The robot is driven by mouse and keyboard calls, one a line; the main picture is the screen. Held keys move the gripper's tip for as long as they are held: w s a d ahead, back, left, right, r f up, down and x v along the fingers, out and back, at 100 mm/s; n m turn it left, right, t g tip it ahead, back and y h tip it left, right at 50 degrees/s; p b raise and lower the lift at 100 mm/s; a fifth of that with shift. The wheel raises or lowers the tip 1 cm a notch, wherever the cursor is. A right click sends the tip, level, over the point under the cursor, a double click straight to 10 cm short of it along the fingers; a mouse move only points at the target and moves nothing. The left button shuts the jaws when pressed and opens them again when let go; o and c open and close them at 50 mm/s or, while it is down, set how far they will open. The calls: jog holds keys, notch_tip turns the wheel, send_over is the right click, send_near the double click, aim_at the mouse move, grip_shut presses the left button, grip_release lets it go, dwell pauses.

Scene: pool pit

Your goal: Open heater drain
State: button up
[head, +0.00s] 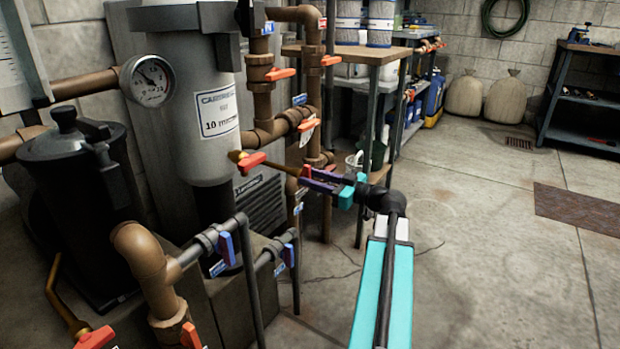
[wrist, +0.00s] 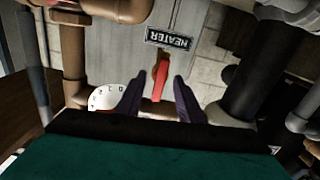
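A red lever handle (wrist: 162,78) stands between the two dark purple fingers of my gripper (wrist: 157,84) in the wrist view. A dark tag reading HEATER (wrist: 169,40), upside down, is just beyond the lever. The fingers are apart, one on each side of the lever, with a visible gap to it. In the head view my gripper (head: 312,181) is at the pipework right of the grey filter tank (head: 208,110). A red handle (head: 305,171) shows by its fingertips, partly hidden. I cannot tell the lever's contact depth.
Another red handle on a brass valve (head: 250,162) is left of my gripper. Brown pipes (head: 263,100) with several red handles rise behind. A black pump housing (head: 85,180) and blue-handled pipes (head: 225,248) stand at left.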

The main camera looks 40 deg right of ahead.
jog(key=shift+s, duration=0.1)
dwell(0.3)
jog(key=v, duration=0.6)
jog(key=shift+s, duration=0.4)
jog(key=shift+r, duration=0.15)
